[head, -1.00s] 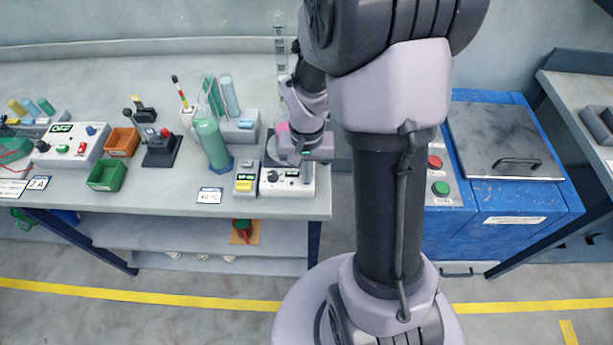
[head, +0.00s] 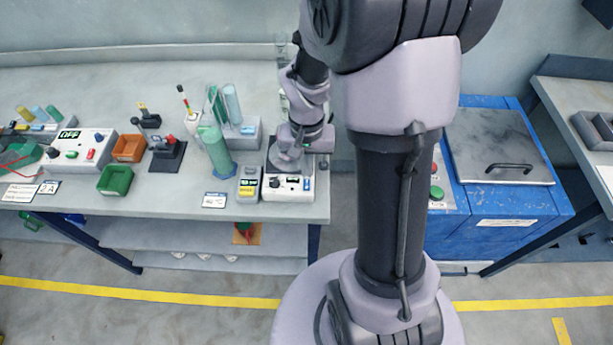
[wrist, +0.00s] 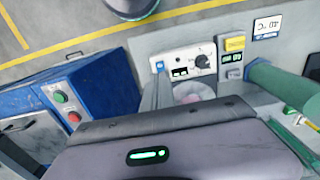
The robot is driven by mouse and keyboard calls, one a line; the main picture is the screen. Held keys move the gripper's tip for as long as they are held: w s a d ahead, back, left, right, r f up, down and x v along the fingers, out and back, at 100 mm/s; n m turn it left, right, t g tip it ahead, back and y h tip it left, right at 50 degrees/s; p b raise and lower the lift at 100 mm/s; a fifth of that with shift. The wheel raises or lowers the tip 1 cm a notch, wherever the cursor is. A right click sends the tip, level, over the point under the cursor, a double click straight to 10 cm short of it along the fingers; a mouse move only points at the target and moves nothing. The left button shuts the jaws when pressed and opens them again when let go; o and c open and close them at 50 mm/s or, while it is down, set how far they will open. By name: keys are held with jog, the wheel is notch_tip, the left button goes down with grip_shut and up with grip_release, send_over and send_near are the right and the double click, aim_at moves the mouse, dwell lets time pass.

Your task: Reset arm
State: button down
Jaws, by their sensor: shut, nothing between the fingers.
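My gripper (head: 290,155) is over the right end of the bench, above a white control box with a round grey plate behind its panel. In the head view my wrist partly covers that plate. The white box (head: 288,188) has a black knob, a small display and a blue button; it also shows in the wrist view (wrist: 187,62). In the wrist view my gripper body, with a green light, fills the lower middle. The fingers are shut with nothing held. A pale pinkish round area shows beside them, partly hidden.
A yellow-labelled box (head: 248,186) and a green cylinder (head: 216,152) stand left of the white box. Green (head: 115,180) and orange (head: 128,148) bins sit farther left. A blue cabinet (head: 515,205) with a grey lid stands right, across a gap from the bench.

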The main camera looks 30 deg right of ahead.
jog(key=shift+r, duration=0.4)
jog(key=s+a+r+n+t+y+b, duration=0.2)
jog(key=s+a+r+t+b, duration=0.3)
jog(key=s+a+r+b, duration=0.3)
jog(key=s+a+r, duration=0.3)
jog(key=a, duration=0.3)
jog(key=shift+s+a+r+t+b, duration=0.2)
jog(key=shift+a+t+b, duration=0.1)
jog(key=shift+t+b, duration=0.1)
jog(key=shift+w+r, duration=0.1)
